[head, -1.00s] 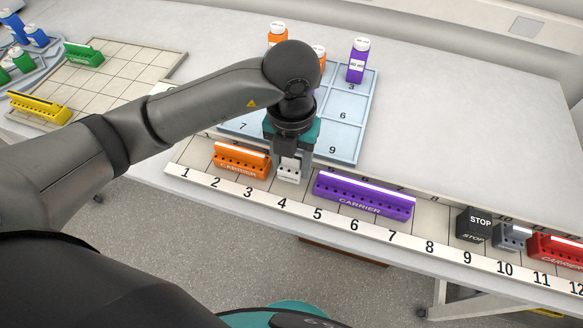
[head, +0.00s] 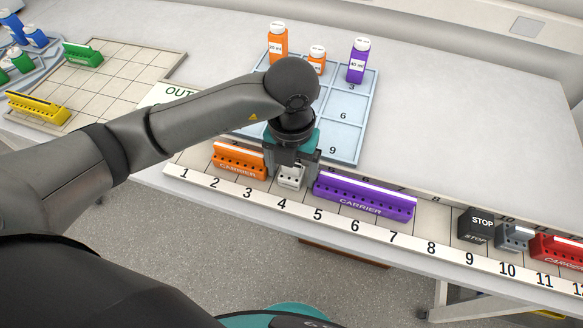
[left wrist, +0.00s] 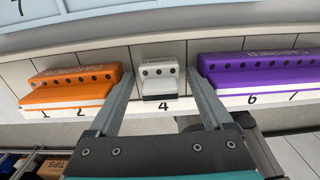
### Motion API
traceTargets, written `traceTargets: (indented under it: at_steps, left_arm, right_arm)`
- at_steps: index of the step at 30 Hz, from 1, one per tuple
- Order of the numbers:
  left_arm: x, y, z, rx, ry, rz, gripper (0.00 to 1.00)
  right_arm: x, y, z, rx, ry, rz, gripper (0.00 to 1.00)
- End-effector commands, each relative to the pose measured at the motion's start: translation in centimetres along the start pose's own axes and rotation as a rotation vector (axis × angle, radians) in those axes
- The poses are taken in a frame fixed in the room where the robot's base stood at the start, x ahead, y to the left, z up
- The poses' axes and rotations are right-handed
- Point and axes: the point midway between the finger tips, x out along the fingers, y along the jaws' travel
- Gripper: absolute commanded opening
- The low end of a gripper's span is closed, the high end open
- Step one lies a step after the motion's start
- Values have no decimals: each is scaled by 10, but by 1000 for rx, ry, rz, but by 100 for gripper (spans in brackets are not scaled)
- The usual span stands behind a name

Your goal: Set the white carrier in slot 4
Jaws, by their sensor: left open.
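The small white carrier (head: 291,177) stands upright on the numbered rail (head: 225,193), directly behind the number 4. It also shows in the left wrist view (left wrist: 159,78), between the orange and purple carriers and apart from both. My left gripper (head: 292,170) is over it and open, with one finger on each side. In the left wrist view the open fingers (left wrist: 160,95) show a gap to the carrier on both sides. They cover the labels beside 4. My right gripper is not in view.
The orange carrier (head: 239,160) stands close left of the gripper and the purple carrier (head: 364,196) close right. Further right are a black STOP block (head: 475,224), a grey carrier (head: 513,237) and a red carrier (head: 560,250). Bottles stand on the blue tray (head: 345,140) behind.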

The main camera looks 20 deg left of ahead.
Motion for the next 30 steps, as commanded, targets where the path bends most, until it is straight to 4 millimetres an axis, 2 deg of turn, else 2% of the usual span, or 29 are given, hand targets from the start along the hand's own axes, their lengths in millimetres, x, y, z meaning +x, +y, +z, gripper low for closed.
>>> traceTargets:
  at_steps: [5,7,18,21,30]
  left_arm:
    - [-5,0,0,0,0,0,84]
    - [-15,0,1,0,-3,-1,84]
    - [-96,0,1,0,-5,-1,84]
    - [-111,0,1,0,-3,0,84]
    - [-124,0,0,-1,0,0,84]
  right_arm:
    - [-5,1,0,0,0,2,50]
    - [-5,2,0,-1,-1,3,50]
    - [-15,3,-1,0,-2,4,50]
    - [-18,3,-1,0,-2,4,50]
    - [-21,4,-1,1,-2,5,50]
